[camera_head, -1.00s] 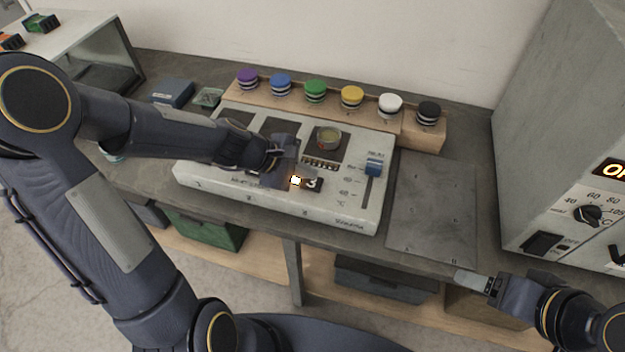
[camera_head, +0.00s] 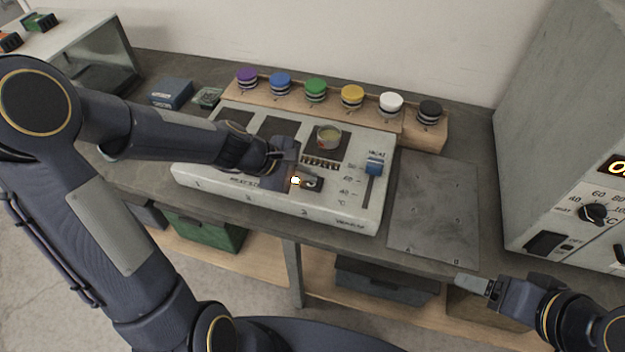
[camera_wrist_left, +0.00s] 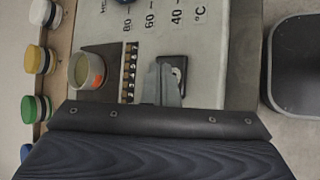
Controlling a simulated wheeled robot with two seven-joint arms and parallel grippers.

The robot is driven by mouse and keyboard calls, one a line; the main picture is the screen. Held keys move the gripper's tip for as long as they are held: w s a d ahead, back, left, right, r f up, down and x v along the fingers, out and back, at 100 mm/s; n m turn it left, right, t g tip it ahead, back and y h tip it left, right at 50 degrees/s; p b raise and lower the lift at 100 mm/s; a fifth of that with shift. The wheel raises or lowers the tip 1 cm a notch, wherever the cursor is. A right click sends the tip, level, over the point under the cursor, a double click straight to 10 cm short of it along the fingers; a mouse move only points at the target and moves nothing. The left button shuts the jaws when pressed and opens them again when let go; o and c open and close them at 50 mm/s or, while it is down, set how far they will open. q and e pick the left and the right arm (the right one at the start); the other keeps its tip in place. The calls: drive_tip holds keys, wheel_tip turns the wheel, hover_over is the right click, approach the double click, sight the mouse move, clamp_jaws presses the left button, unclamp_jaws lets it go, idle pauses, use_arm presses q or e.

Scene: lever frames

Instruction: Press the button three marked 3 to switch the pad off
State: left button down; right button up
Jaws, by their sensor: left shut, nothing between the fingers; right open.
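The white heating unit (camera_head: 345,214) stands on the bench, with dark square pads on top. A small round dish (camera_head: 328,138) with yellowish contents sits on the rightmost pad; it also shows in the left wrist view (camera_wrist_left: 86,70). The dark button three (camera_head: 316,185) is near the unit's front edge, its mark partly covered; a small orange-white glow shows beside it. My left gripper (camera_head: 306,175) is shut and empty, its tips over or at this button (camera_wrist_left: 179,64); I cannot tell whether they touch. My right gripper (camera_head: 474,283) is open and empty at the bench's front right.
A wooden rack (camera_head: 300,103) with several coloured knobs stands behind the unit. A blue slider (camera_head: 375,166) rises at the unit's right. A grey plate (camera_head: 434,212) lies right of it. A large grey appliance (camera_head: 560,130) stands at far right. A blue box (camera_head: 171,93) is at back left.

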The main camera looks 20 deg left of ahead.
sight(307, 183)
idle(0.3)
use_arm(q)
drive_tip(key=shift+r+p, duration=0.6)
wheel_tip(307, 183, up, 6)
drive_tip(key=p, duration=0.5)
idle(0.5)
